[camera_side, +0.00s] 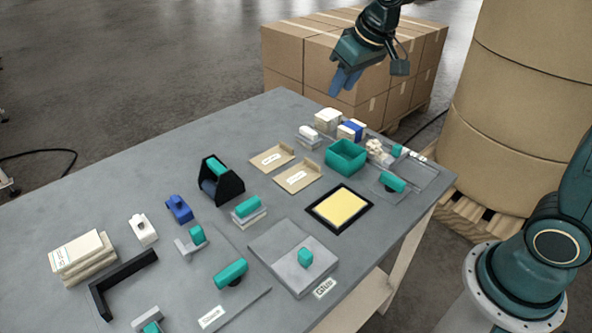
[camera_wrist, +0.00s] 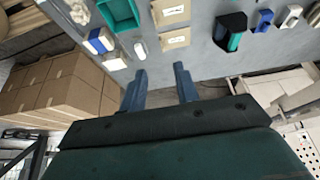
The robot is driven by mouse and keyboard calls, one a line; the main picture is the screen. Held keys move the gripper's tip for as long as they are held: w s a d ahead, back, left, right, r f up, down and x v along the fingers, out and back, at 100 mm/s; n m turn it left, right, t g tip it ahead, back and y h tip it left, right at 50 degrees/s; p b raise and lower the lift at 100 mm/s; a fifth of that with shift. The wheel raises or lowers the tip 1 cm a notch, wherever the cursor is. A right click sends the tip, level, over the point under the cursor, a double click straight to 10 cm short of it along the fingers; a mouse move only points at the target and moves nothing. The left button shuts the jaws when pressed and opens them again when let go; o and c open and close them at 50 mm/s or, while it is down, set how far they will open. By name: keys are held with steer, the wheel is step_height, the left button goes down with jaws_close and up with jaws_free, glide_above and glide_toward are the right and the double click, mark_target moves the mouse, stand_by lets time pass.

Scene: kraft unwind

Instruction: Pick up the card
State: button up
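Two flat kraft pieces with white labels, (camera_side: 265,165) and (camera_side: 296,184), lie side by side on the grey table (camera_side: 130,165). I cannot tell which item is the card; these labelled pieces look card-like. They also show in the wrist view at the top, (camera_wrist: 170,18) and (camera_wrist: 175,43). My gripper (camera_side: 345,85) hangs above the table's far edge, in front of the cartons. In the wrist view my gripper (camera_wrist: 160,70) has its two blue fingers apart with nothing between them, so it is open and empty, clear of the kraft pieces.
A teal bin (camera_side: 346,157), white and blue blocks (camera_side: 351,130) and a black holder (camera_side: 221,182) stand nearby. A yellow pad (camera_side: 340,206) lies in a black frame. Cartons (camera_side: 300,60) stand behind the table, and a big kraft roll (camera_side: 520,110) stands right. The table's far left is bare.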

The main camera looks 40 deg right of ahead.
steer(key=w+f, duration=1.2)
steer(key=w, duration=0.1)
steer(key=shift+w+d, duration=0.25)
steer(key=shift+d, duration=0.2)
steer(key=shift+f+g, duration=0.1)
steer(key=shift+g, duration=0.2)
glide_above(286, 145)
steer(key=s, duration=0.2)
steer(key=shift+s+f, duration=0.2)
steer(key=shift+f, duration=3.7)
steer(key=shift+x, duration=2.6)
jaws_close()
